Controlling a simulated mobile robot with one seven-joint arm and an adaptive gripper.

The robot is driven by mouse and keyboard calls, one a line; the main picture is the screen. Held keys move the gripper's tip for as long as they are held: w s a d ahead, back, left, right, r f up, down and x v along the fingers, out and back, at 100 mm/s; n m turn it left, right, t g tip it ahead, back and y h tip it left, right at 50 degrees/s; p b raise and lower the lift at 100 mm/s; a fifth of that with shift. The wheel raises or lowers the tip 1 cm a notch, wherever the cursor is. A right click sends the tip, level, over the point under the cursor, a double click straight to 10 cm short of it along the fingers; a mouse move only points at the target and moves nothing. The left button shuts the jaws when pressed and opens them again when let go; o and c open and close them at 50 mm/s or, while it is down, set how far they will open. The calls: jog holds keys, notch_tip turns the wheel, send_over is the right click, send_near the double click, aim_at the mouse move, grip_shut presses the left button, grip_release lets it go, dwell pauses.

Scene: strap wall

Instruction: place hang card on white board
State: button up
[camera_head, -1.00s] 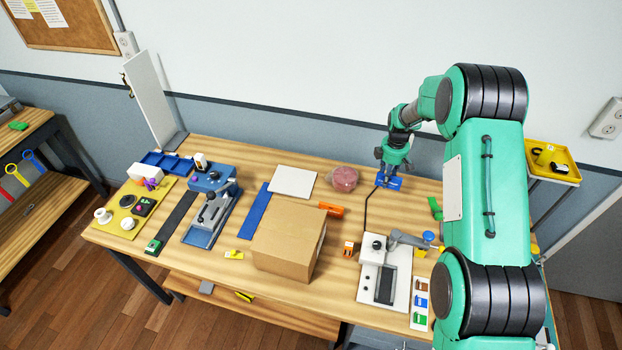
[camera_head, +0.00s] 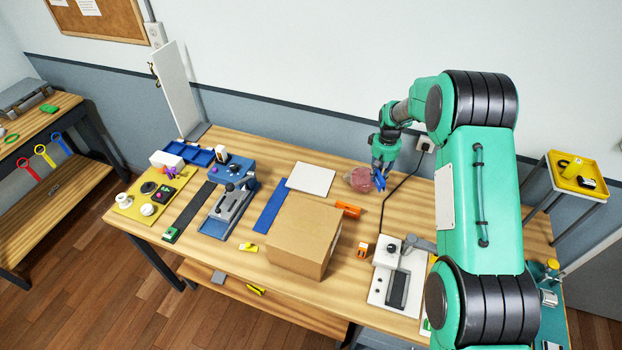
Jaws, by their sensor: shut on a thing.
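My gripper (camera_head: 379,185) is at the back of the table, beside the pink round object. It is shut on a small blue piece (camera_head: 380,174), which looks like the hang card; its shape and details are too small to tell. A tall white board (camera_head: 175,90) stands upright at the back left corner, with a small dark hook-like fitting on its left edge. The board is far to the left of my gripper.
A cardboard box (camera_head: 303,236) stands mid-table. A flat white square (camera_head: 311,179), a blue strip (camera_head: 271,206) and a blue-grey machine (camera_head: 229,197) lie between my gripper and the board. A blue tray (camera_head: 188,153) sits near the board's foot.

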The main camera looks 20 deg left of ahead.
jog(key=s+a+m, duration=0.2)
jog(key=a+m, duration=1)
jog(key=m, duration=1.3)
send_over(314, 191)
jog(key=shift+s+d+r, duration=0.1)
jog(key=shift+r, duration=0.35)
jog(key=shift+f, duration=0.1)
jog(key=shift+f, duration=2.8)
jog(key=shift+f+p, duration=0.45)
jog(key=shift+f, duration=1.65)
jog(key=shift+f, duration=0.1)
